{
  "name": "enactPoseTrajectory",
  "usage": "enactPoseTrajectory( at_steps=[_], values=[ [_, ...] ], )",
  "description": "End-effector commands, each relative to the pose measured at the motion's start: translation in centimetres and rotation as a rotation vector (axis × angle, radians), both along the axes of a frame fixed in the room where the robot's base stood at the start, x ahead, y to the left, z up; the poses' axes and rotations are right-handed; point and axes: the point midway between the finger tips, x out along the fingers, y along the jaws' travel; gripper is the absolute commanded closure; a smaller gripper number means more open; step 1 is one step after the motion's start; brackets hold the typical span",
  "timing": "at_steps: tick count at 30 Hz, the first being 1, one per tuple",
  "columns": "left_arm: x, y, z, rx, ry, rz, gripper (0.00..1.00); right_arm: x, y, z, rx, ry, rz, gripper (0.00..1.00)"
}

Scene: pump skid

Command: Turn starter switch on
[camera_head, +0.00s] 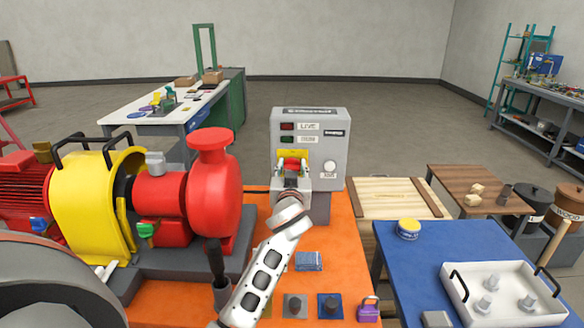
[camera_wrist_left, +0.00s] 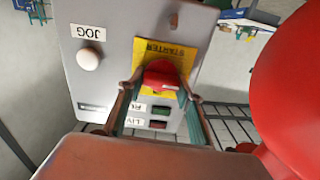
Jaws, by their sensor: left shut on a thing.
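The grey starter box (camera_head: 333,140) stands at the back of the orange skid top. Its red starter switch (camera_wrist_left: 160,74) sits on a yellow label plate (camera_wrist_left: 177,52) marked STARTER, seen upside down in the left wrist view. My left gripper (camera_head: 291,174) is at the box front, shut on the switch, with one finger on each side of it. The fingers partly hide the switch in the head view. A dark red lamp (camera_head: 288,126) and a dark green lamp (camera_head: 287,139) are above it. A white JOG button (camera_head: 329,166) is to the right. My right gripper is not in view.
A red pump (camera_head: 213,185) with a yellow guard (camera_head: 97,205) stands close on the left of my left arm. A purple padlock (camera_head: 369,309) and small blocks lie on the orange top (camera_head: 345,250). A blue table (camera_head: 440,240) with a white tray (camera_head: 505,312) is at right.

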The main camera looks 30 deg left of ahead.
Motion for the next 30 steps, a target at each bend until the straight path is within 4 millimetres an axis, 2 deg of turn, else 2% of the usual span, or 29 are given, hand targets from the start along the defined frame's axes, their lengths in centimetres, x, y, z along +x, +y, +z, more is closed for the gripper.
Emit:
enactPoseTrajectory(
  at_steps=[8,30],
  values=[
    [0.06,-0.1,-0.05,0.135,0.084,0.001,0.86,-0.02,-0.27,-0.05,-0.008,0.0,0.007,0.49],
    [0.28,-0.45,-0.31,0.729,0.448,0.0,0.86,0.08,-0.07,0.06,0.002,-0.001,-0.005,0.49]
  ],
)
